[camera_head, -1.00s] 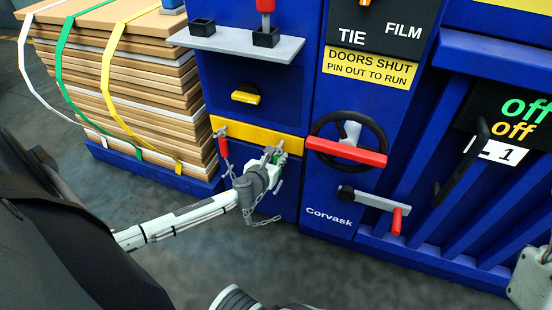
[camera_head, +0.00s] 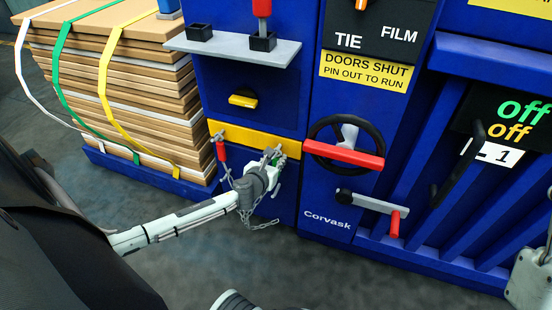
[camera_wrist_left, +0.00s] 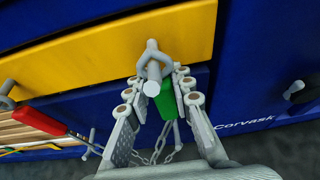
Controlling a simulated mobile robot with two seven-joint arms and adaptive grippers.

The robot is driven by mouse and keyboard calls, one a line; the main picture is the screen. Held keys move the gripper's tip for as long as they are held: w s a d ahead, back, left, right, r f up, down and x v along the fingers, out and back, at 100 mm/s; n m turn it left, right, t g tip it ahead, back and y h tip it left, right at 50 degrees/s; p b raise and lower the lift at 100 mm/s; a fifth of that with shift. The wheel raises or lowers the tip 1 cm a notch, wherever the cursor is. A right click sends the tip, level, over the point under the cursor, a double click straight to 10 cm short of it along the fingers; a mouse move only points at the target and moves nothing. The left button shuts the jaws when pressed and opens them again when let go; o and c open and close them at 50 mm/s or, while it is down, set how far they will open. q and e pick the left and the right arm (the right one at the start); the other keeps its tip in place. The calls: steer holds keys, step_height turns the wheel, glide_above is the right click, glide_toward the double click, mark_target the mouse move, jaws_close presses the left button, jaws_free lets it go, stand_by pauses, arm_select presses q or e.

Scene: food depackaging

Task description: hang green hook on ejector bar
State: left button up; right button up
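The yellow ejector bar (camera_head: 243,137) runs across the blue machine front, with a grey peg near each end. The green hook (camera_wrist_left: 167,98) has a green grip and is beside the right peg (camera_wrist_left: 152,86) in the left wrist view. Its metal end is partly hidden, so I cannot tell whether it is seated on the peg. My left gripper (camera_wrist_left: 158,88) has its fingers parted around the peg and green grip, with the right finger close to the grip. In the head view, the left gripper (camera_head: 272,162) covers most of the green hook (camera_head: 277,154).
A red-handled hook (camera_head: 221,151) hangs at the bar's left peg. A loose chain (camera_head: 262,222) droops below my left gripper. A black handwheel with a red bar (camera_head: 343,154) stands close on the right. Strapped cardboard (camera_head: 120,95) stands at left.

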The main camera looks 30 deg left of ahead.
arm_select(q)
steer(key=o, duration=0.4)
steer(key=shift+o, duration=0.2)
steer(key=v, duration=1.2)
